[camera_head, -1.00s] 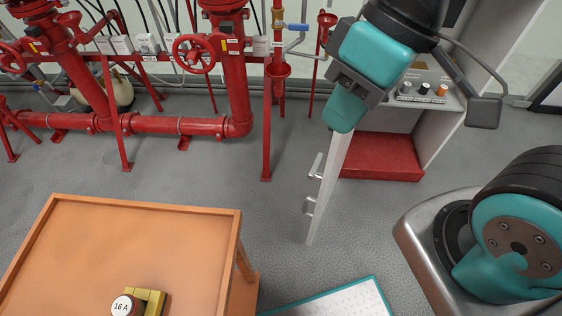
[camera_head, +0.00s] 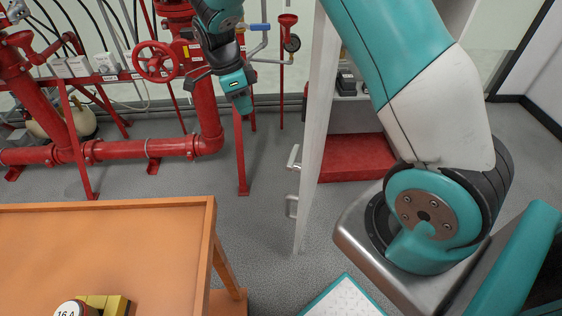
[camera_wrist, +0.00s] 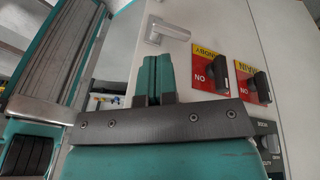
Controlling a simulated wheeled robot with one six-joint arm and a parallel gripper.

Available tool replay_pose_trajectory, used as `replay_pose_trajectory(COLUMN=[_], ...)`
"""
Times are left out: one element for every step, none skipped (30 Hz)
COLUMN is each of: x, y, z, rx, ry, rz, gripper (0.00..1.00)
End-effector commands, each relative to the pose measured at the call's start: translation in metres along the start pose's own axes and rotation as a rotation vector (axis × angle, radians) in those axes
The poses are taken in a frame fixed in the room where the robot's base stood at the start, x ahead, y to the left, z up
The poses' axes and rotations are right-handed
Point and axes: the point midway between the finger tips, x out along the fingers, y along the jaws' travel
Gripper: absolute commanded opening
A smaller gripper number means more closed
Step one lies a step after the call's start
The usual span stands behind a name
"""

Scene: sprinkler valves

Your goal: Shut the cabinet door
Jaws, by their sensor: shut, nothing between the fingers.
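The cabinet door (camera_head: 318,110) is a pale grey panel standing open, seen nearly edge-on in the head view. Metal handles (camera_head: 292,205) stick out from its left face. The cabinet's red floor (camera_head: 350,158) shows to the right of the door, and my arm hides part of the interior. My gripper (camera_head: 242,107) is left of the door, on the handle side, above handle height in the picture. Its teal fingers are shut and empty in the wrist view (camera_wrist: 155,78). There, a metal lever handle (camera_wrist: 168,30) shows on a pale panel beyond the fingertips. Contact cannot be told.
Rotary switches (camera_wrist: 210,72) on red and yellow plates sit beside the handle. Red pipes and a valve wheel (camera_head: 158,60) stand behind my gripper. An orange table (camera_head: 140,215) is at the lower left. Grey floor is clear between table and door.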

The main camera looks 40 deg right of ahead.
Motion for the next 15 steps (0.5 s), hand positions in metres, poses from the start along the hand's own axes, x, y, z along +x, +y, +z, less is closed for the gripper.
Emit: replay_pose_trajectory(x=[0.028,0.038,0.049,0.056,0.061,0.067,0.071,0.073,0.077,0.08,0.083,0.087,0.09,0.095,0.103], y=[-0.015,-0.021,-0.028,-0.032,-0.035,-0.039,-0.041,-0.042,-0.043,-0.043,-0.043,-0.043,-0.042,-0.042,-0.041], z=[0.0,-0.001,-0.002,-0.003,-0.004,-0.005,-0.006,-0.006,-0.007,-0.008,-0.008,-0.009,-0.01,-0.01,-0.011], rx=[0.135,0.213,0.302,0.358,0.408,0.458,0.488,0.511,0.53,0.539,0.544,0.546,0.545,0.544,0.542], ry=[0.031,0.048,0.067,0.079,0.09,0.101,0.107,0.112,0.117,0.119,0.12,0.121,0.121,0.12,0.121], rz=[0.015,0.019,0.022,0.024,0.024,0.025,0.025,0.024,0.025,0.025,0.025,0.026,0.026,0.026,0.028], gripper=[0.0,0.0,0.0,0.0,0.0,0.0,0.0,0.0,0.0,0.0,0.0,0.0,0.0,0.0,0.0])
